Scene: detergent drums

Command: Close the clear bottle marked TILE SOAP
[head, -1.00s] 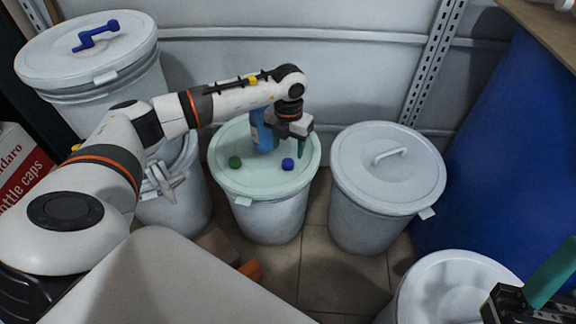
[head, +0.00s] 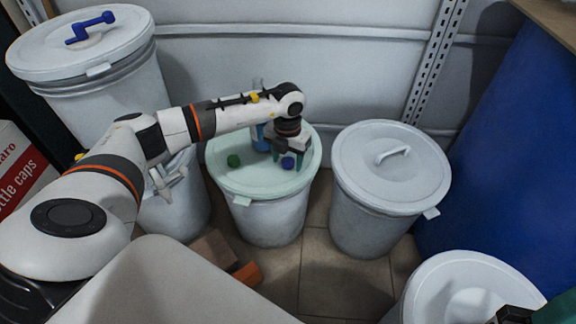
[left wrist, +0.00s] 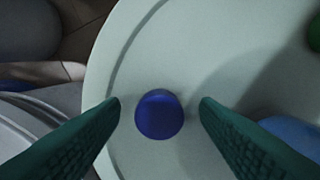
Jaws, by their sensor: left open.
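A bottle with blue contents (head: 261,138) stands on the pale green drum lid, partly hidden behind my left gripper; its label cannot be read. A blue cap (head: 288,162) lies on the same lid in front of the bottle, and a green cap (head: 233,160) lies to its left. My left gripper (head: 290,155) is open and low over the blue cap. In the left wrist view the blue cap (left wrist: 159,114) sits between the two spread fingers, with gaps on both sides. The bottle shows as a blue shape (left wrist: 296,134) at lower right. My right gripper (head: 548,312) is cut off at the lower right corner.
The pale green drum lid (head: 245,182) carries the bottle and caps. A grey drum with a handled lid (head: 365,178) stands to its right, a blue drum (head: 505,150) beyond. A taller white drum (head: 100,70) with a blue crank stands at left. A wall is close behind.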

